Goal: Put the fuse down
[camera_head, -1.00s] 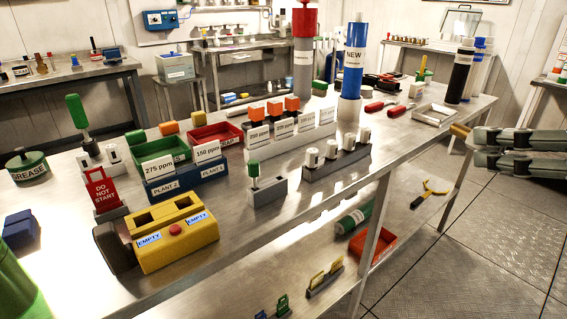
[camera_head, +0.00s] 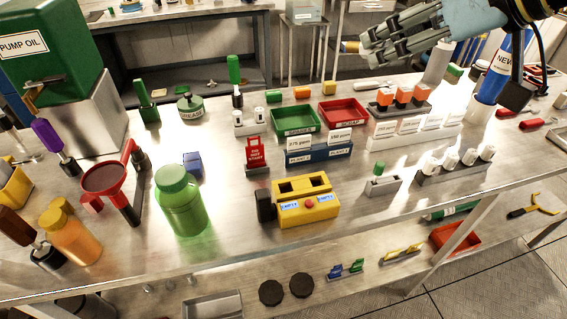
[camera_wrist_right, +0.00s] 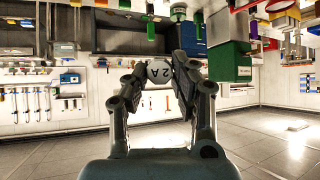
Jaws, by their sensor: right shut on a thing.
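My right gripper (camera_head: 366,48) is high at the top right of the head view, above the far side of the bench. Its fingers are shut on a white fuse marked "2 A" (camera_wrist_right: 159,73), seen between the fingertips in the right wrist view. In the head view a tan end (camera_head: 350,47) shows at the fingertips. The fuse is in the air, apart from the bench top. My left gripper is not in view.
A yellow box (camera_head: 292,215) with two dark openings and EMPTY labels stands mid-bench. A grey block (camera_head: 432,178) holds several white pieces. Green (camera_head: 309,130) and red (camera_head: 343,120) trays stand behind. A green jar (camera_head: 181,207) and red funnel (camera_head: 104,178) are left. Bare bench lies around the yellow box.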

